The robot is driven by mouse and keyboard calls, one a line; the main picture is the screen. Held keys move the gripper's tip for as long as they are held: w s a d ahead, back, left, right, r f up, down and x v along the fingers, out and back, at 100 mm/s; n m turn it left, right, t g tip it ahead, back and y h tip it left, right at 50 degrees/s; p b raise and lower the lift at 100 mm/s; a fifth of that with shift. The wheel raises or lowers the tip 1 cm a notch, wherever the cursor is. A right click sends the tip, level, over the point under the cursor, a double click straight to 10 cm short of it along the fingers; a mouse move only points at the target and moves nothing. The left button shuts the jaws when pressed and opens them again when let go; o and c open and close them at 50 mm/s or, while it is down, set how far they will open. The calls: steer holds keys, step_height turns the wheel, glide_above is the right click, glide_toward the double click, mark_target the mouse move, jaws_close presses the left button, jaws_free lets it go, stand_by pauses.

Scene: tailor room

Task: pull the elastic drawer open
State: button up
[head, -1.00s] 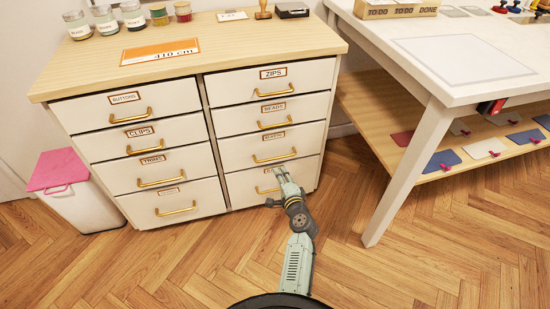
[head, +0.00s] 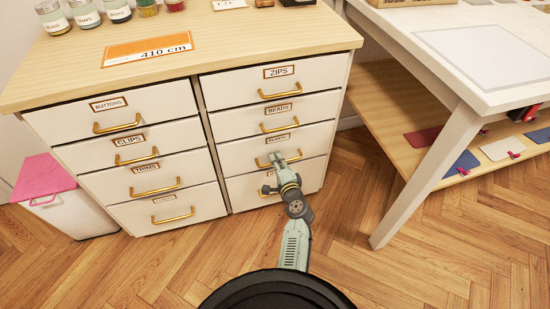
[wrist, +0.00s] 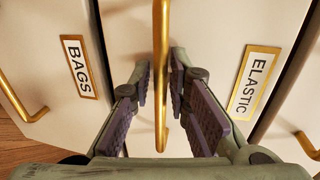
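The elastic drawer (head: 240,155) is the third one down in the right column of the white cabinet and looks closed. Its label (wrist: 254,82) reads ELASTIC in the wrist view. Its brass bar handle (wrist: 160,30) runs upright through the middle of that view. My gripper (head: 283,160) is at this handle in the head view and hides part of it. In the wrist view my gripper (wrist: 162,92) is open, with one finger on each side of the bar. Narrow gaps seem to show between the pads and the bar.
The BAGS drawer (wrist: 78,68) lies just below, with its own handle (wrist: 18,105). The beads drawer (head: 233,123) is above. A white table (head: 520,95) with a low wooden shelf stands at right. A pink-lidded bin (head: 75,210) stands left of the cabinet. Open floor lies in front.

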steer(key=shift+s+r, duration=0.1)
steer(key=shift+c, duration=0.6)
jaws_close()
